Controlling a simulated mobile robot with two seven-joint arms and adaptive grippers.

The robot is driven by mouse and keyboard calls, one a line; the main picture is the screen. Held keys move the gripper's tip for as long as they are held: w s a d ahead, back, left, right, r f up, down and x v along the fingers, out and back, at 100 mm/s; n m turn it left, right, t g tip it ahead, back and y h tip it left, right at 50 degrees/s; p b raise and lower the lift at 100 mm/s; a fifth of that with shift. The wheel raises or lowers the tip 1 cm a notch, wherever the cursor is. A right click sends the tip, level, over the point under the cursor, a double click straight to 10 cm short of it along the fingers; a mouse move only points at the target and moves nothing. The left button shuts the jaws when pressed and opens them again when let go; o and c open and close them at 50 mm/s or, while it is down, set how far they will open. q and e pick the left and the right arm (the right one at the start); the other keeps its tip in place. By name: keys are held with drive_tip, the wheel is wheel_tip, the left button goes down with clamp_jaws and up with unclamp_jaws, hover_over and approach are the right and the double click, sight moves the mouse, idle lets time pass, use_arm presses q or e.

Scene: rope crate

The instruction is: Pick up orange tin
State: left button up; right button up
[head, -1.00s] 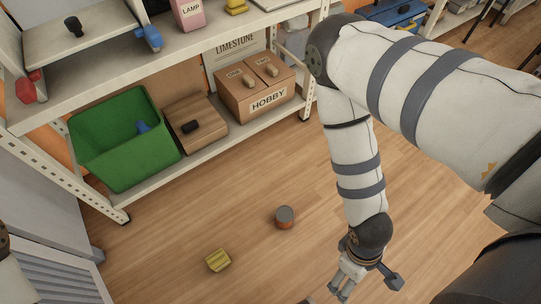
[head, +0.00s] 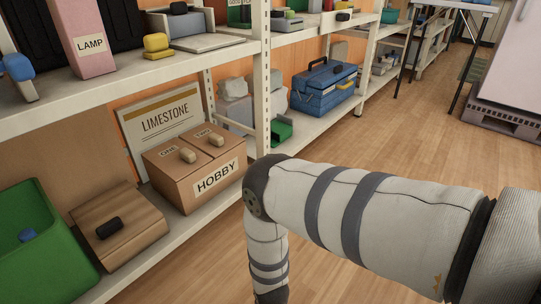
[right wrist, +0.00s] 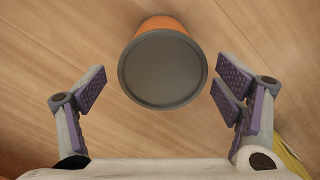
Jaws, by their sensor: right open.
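The orange tin (right wrist: 162,68) has an orange side and a round dark grey top. In the right wrist view it stands on the wood floor, between and just beyond my open right fingers. My right gripper (right wrist: 165,98) is open and empty, with a finger on each side of the tin and a gap to each. The tin and the right gripper are out of the head view now; only my right arm shows there. My left gripper is not in view.
A green crate (head: 35,235), a wooden box (head: 135,215) and a HOBBY box (head: 205,195) stand on the low shelf. A blue toolbox (head: 325,88) is farther along. A yellow thing (right wrist: 290,155) is at the right wrist view's lower right. Floor around the tin looks clear.

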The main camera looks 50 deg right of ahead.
drive_tip(key=f, duration=0.1)
drive_tip(key=f+b, duration=0.1)
drive_tip(key=f, duration=0.2)
drive_tip(key=shift+s+d, duration=0.15)
drive_tip(key=shift+s, duration=0.1)
drive_tip(key=shift+r, duration=0.1)
drive_tip(key=c, duration=1.6)
